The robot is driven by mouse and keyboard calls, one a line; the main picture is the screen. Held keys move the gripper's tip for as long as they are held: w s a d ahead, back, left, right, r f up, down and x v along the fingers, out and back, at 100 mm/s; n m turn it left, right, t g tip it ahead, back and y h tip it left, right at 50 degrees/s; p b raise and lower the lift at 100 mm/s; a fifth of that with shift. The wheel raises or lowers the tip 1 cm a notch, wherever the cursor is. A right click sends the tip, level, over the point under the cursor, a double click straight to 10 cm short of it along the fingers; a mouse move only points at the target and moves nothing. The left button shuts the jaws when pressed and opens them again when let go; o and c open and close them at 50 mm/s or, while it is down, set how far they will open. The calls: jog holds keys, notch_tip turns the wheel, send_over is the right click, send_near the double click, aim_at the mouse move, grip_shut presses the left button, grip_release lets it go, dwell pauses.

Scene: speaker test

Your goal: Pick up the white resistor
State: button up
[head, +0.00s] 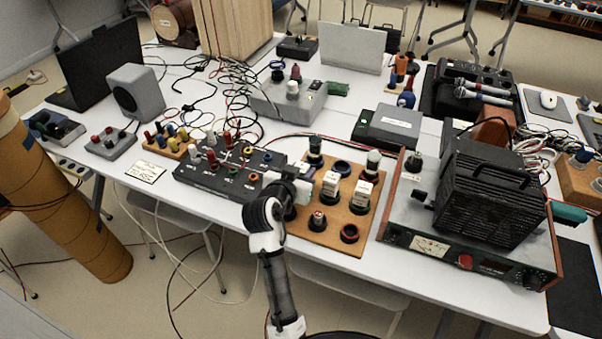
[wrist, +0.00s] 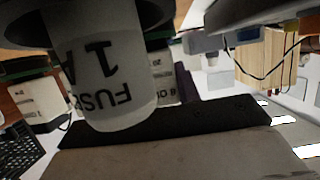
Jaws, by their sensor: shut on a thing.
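Two white labelled blocks, which look like the white resistors, stand on the wooden board: one (head: 331,184) left and one (head: 361,195) right. White blocks (wrist: 35,101) also show in the wrist view, partly behind a pale cylinder. My gripper (head: 298,190) is at the board's left edge, left of both blocks. In the wrist view, the pale translucent cylinder marked FUSE (wrist: 112,80) appears upside down against a dark finger pad (wrist: 190,122). My gripper is shut on this cylinder, not on a white block. The far side of the grip is hidden.
A black panel with coloured terminals (head: 225,178) lies left of my gripper. A large radio unit (head: 425,222) with a black ribbed box stands right.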

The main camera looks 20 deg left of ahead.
aim_at(302, 166)
notch_tip(302, 166, up, 20)
jog(key=shift+b, duration=0.35)
jog(key=shift+d, duration=0.1)
